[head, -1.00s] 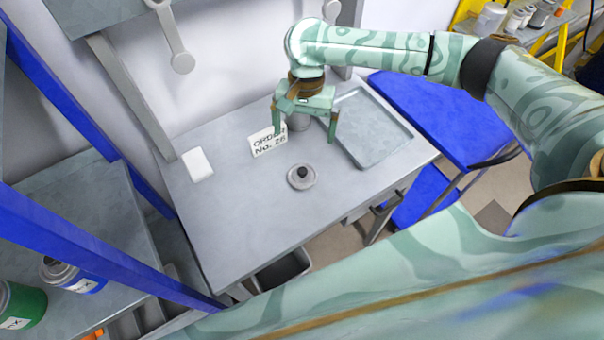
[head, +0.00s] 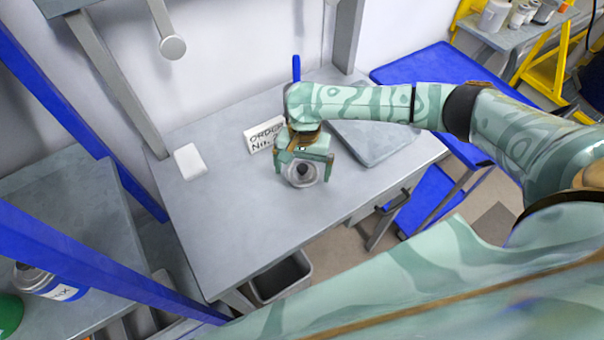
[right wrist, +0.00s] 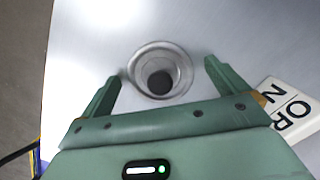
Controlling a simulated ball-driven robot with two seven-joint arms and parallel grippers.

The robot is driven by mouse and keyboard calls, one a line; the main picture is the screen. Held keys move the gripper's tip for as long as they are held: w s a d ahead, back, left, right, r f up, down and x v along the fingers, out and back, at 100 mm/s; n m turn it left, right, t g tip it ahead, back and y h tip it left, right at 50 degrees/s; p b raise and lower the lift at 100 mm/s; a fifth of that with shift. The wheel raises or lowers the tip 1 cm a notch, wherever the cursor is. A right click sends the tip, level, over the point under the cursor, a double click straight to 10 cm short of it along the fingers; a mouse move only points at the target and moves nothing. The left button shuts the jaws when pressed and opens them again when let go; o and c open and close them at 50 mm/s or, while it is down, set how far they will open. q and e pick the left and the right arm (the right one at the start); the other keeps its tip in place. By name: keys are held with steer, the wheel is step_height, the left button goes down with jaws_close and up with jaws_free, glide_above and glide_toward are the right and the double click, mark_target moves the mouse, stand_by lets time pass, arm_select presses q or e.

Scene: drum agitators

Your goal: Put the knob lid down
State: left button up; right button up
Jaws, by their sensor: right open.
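The knob lid (head: 303,181), a round grey disc with a dark knob in its middle, lies flat on the grey worktable. My right gripper (head: 303,172) is open over it, pointing down, and partly covers it in the head view. In the right wrist view, the lid (right wrist: 161,58) shows between the two spread fingers (right wrist: 162,70), with a gap on each side and its dark knob near the gripper. Nothing is held. My left gripper is not in view.
The worktable (head: 230,225) is clear in front and to the left. A white block (head: 190,161) lies at the left. A grey tray (head: 375,145) lies at the right, partly behind my arm. A bin (head: 283,280) stands below the front edge.

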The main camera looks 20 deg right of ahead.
steer(key=shift+r, duration=0.1)
steer(key=c, duration=1.1)
